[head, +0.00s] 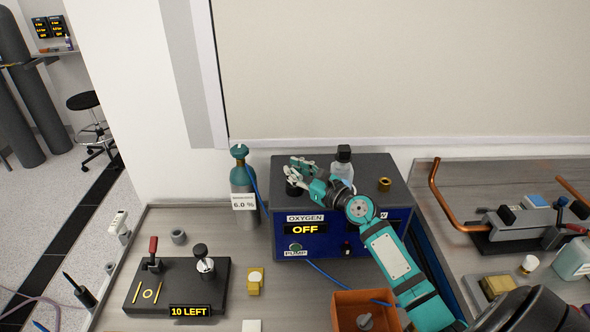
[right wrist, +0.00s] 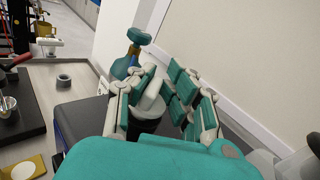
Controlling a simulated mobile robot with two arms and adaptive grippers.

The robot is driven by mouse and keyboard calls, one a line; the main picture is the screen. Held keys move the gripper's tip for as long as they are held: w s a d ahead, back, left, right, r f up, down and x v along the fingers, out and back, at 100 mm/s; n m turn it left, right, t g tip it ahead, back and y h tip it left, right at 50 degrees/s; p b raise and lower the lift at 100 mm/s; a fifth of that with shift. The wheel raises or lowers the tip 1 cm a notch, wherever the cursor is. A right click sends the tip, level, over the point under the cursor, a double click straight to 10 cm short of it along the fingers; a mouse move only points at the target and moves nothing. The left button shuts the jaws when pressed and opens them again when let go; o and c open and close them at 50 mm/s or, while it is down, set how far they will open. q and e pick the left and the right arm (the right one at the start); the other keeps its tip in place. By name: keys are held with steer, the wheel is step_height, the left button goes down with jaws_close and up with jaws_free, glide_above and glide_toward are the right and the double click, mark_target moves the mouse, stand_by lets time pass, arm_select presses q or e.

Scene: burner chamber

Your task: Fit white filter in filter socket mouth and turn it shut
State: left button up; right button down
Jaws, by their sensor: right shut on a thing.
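My right gripper (head: 297,171) is over the left part of the top of the dark blue oxygen box (head: 318,250). In the right wrist view its fingers (right wrist: 165,95) are shut around a pale, rounded piece, which looks like the white filter (right wrist: 151,96). A dark round piece, apparently the filter socket (right wrist: 148,121), is right below it; it also shows under the gripper in the head view (head: 292,188). The fingers hide much of the filter, so I cannot tell whether it is seated in the mouth. My left gripper is not in view.
A teal gas cylinder (head: 243,187) stands left of the box. A black-capped bottle (head: 343,164) and a brass ring (head: 384,184) are on the box top. A dark plate (head: 150,285), a yellow block (head: 254,283) and an orange bin (head: 347,300) are in front.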

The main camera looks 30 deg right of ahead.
steer(key=shift+f+b, duration=0.3)
steer(key=shift+f, duration=0.2)
steer(key=c, duration=1.2)
jaws_free()
steer(key=shift+s, duration=0.4)
steer(key=s+d, duration=0.2)
steer(key=s, duration=0.9)
steer(key=shift+d, duration=0.1)
